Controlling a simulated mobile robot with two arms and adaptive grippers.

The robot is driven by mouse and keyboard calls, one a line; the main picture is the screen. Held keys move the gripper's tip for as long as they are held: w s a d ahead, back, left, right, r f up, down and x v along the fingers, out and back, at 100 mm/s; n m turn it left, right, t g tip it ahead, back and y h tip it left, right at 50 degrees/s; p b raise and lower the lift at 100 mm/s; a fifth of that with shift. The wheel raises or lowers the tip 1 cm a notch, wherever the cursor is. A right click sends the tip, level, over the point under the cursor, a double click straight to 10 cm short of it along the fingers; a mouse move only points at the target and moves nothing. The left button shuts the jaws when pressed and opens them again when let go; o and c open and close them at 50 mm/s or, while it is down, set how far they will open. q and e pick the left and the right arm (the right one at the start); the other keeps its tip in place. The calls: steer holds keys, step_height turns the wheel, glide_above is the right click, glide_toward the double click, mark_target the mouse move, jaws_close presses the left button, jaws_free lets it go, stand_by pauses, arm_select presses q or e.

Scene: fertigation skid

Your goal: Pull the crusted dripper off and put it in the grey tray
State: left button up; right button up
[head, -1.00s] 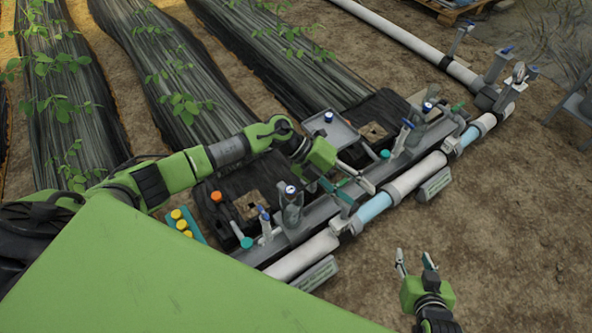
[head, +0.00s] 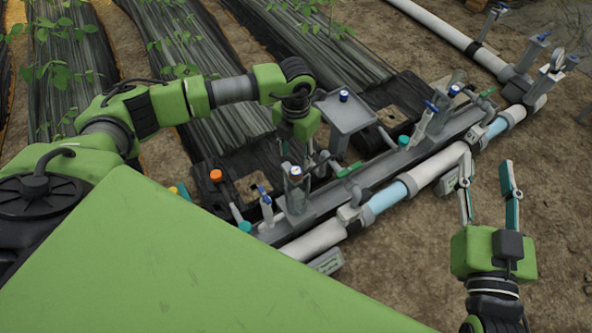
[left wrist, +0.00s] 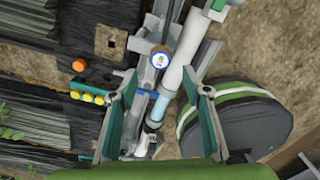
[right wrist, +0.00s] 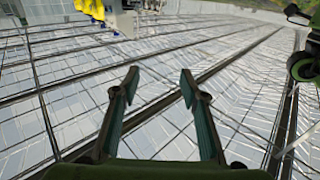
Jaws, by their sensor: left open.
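The grey tray (head: 340,120) stands behind the pipe assembly, with a small blue-topped piece in it. I cannot tell for sure which part is the crusted dripper. A round blue-and-white cap with a brownish rim (head: 296,172) tops a clear holder on the pipe rail; it also shows between my left fingertips in the left wrist view (left wrist: 160,60). My left gripper (head: 303,165) is open and empty, pointing down above this holder; its fingertips are partly hidden by fittings. My right gripper (head: 487,161) is open and empty, pointing up over bare soil right of the pipe.
An orange knob (head: 215,175) and a teal rack with yellow caps (left wrist: 88,97) are left of the rail. Upright valves and green handles (head: 348,170) crowd the rail. The white pipe (head: 430,172) runs along it.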

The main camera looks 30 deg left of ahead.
mark_target(296, 170)
arm_select(q)
step_height(296, 170, down, 5)
steer(key=shift+r+b, duration=0.1)
steer(key=shift+b, duration=0.55)
step_height(296, 170, down, 3)
steer(key=shift+b, duration=0.5)
steer(key=shift+f, duration=0.3)
arm_select(e)
steer(key=s+r+t+y, duration=0.1)
steer(key=s+r+t, duration=0.1)
steer(key=r, duration=0.4)
steer(key=s+r+t+y, duration=0.1)
steer(key=s+r+t, duration=0.2)
steer(key=r+t, duration=0.2)
steer(key=shift+a+r, duration=0.15)
steer(key=shift+r, duration=0.6)
arm_select(q)
steer(key=c, duration=1.2)
arm_select(e)
steer(key=shift+w, duration=0.1)
arm_select(q)
jaws_close()
arm_select(e)
steer(key=shift+w+f, duration=0.15)
